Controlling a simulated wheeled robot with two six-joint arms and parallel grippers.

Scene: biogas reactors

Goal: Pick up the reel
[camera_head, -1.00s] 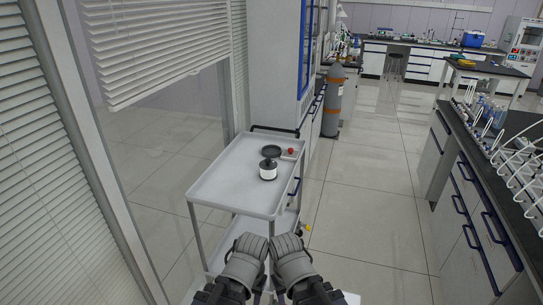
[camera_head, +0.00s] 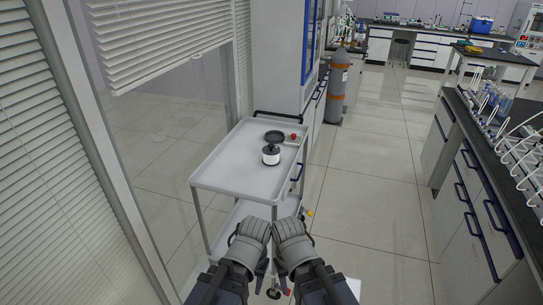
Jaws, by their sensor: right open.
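A small white cylinder with a dark top (camera_head: 271,156) stands on the top shelf of a white cart (camera_head: 232,182). A round black disc (camera_head: 274,136) is just behind it. One of these looks like the reel, but they are too small to tell which. My left gripper (camera_head: 252,228) and right gripper (camera_head: 290,228) are side by side at the bottom middle, in front of the cart's near edge and apart from both objects. The right one is open and empty. The left one's jaws cannot be made out.
A small red item (camera_head: 293,136) lies at the cart's right side. A blinded window wall runs along the left. A grey gas cylinder (camera_head: 337,88) stands behind the cart. A lab bench (camera_head: 473,190) with racks is at the right. The tiled floor between is clear.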

